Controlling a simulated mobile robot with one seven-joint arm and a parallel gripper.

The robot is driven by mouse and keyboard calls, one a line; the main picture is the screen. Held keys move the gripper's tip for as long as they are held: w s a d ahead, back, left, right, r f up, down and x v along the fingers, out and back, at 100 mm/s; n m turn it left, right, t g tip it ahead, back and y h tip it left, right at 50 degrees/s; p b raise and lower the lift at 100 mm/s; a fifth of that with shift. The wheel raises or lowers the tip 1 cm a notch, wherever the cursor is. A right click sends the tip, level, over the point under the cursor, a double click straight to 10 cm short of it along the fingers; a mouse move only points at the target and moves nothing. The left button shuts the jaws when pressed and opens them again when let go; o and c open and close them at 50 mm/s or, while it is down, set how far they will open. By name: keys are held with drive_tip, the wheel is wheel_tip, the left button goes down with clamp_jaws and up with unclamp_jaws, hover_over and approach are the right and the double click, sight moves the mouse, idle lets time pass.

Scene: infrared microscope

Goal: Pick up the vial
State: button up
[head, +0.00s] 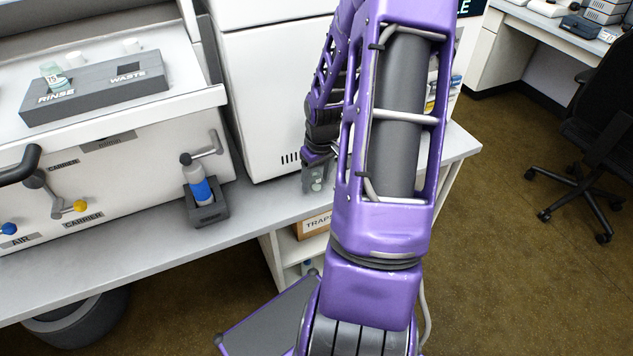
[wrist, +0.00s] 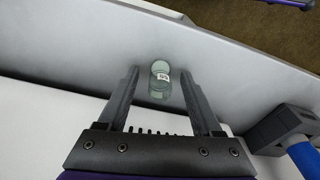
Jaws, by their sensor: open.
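A small clear, greenish vial (wrist: 159,82) with a white label is on the grey bench top in the wrist view. It appears between the two fingers of my gripper (wrist: 159,72), with a gap on either side. My gripper is open and holds nothing. In the head view my gripper (head: 316,172) is low over the bench, close to the white cabinet front, partly hidden by my arm. The vial shows there only as a small pale greenish patch (head: 317,184) at the fingers.
A blue and grey bottle (head: 199,188) stands in a dark holder (head: 210,213) left of my gripper. A grey RINSE/WASTE block (head: 100,92) with another vial (head: 57,82) sits on the instrument at left. The bench's front edge is close; a TRAPS box (head: 314,224) is below.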

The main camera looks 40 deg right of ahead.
clamp_jaws()
idle(0.3)
